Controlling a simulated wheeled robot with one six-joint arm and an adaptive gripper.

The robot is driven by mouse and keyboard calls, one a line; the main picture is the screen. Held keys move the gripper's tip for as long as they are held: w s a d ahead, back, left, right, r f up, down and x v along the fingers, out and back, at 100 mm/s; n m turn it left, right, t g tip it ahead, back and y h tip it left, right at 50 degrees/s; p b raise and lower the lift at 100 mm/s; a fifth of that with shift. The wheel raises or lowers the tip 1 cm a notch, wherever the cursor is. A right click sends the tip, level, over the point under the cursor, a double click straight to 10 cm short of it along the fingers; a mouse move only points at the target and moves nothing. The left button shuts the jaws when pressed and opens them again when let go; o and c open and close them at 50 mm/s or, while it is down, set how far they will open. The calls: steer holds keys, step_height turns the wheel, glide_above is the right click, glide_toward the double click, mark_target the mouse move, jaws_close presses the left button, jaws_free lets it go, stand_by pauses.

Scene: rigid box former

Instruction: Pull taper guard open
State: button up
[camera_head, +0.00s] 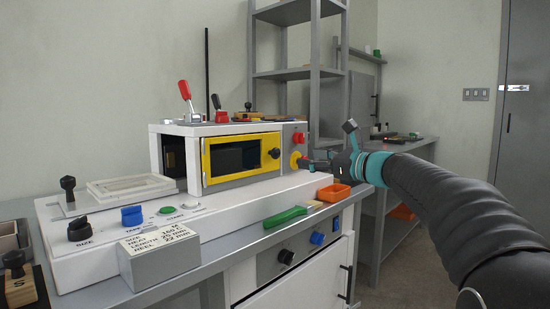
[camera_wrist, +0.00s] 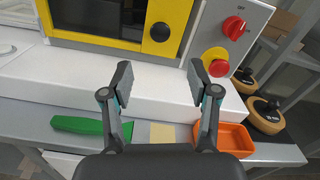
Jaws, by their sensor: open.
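The guard is a yellow-framed door (camera_head: 207,164) with a dark window, on the front of the white machine housing. It looks closed. It carries a round black knob (camera_head: 275,153) on its right side. In the wrist view the yellow frame (camera_wrist: 182,18) is at the top, with the black knob (camera_wrist: 160,32) just beyond the fingertips and between their lines. My gripper (camera_wrist: 158,80) is open and empty, its fingers apart and not touching the knob. In the head view my gripper (camera_head: 311,163) is to the right of the knob, near the machine's right front.
A red emergency button (camera_wrist: 215,61) on a yellow base and a red switch (camera_wrist: 234,27) sit right of the door. A green-handled tool (camera_head: 285,217) and an orange tray (camera_head: 334,192) lie on the bench in front. A label block (camera_head: 160,256) stands front left.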

mark_target(278, 154)
steer(key=p+x, duration=0.1)
steer(key=x, duration=1.2)
steer(key=shift+w, duration=0.1)
jaws_close()
